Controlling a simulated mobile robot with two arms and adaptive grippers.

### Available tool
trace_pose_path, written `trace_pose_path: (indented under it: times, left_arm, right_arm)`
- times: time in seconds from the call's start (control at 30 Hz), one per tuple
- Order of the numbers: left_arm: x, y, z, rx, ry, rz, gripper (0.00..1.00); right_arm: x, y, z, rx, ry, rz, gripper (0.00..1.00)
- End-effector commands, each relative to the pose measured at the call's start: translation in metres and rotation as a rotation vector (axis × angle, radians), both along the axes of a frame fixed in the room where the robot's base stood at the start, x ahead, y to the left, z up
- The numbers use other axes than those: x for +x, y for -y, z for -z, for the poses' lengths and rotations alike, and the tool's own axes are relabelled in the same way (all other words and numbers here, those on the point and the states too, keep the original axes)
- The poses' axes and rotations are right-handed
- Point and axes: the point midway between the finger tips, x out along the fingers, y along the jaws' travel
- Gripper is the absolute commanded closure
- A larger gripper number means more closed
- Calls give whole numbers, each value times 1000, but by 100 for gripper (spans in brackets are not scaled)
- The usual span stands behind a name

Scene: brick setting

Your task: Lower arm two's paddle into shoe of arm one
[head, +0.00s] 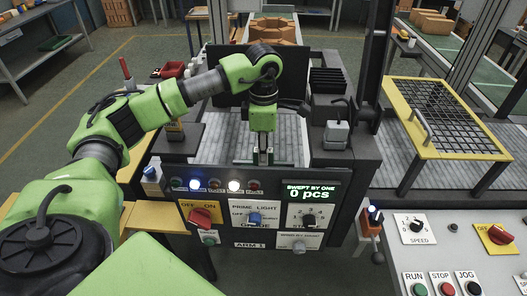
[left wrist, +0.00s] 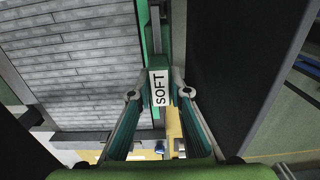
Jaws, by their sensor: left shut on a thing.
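My left gripper (head: 263,152) points down over the grey slatted belt (head: 215,140) of the machine marked ARM 1. In the left wrist view the left gripper (left wrist: 158,90) has its two fingers shut on a narrow green piece with a white SOFT label (left wrist: 158,88), which seems to be the paddle. A green strip runs on from it along the belt's edge. In the head view the fingers and belt hide most of the held piece. I cannot make out the shoe, nor whether the held piece touches it. My right gripper is not in view.
The ARM 1 control panel (head: 250,245) with knobs and a 0 pcs display (head: 310,193) stands in front of the belt. Dark housings flank the belt. A yellow-framed mesh guard (head: 440,115) stands at right.

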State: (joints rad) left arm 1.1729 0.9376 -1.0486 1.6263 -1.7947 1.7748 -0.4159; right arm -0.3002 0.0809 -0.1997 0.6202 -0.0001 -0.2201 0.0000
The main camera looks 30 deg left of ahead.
Motion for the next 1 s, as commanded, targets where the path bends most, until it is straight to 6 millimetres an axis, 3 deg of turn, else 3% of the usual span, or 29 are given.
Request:
trace_pose_path:
  times: [1.0]
  left_arm:
    - [0,0,25,-1,2,0,100]
  right_arm:
    - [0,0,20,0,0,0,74]
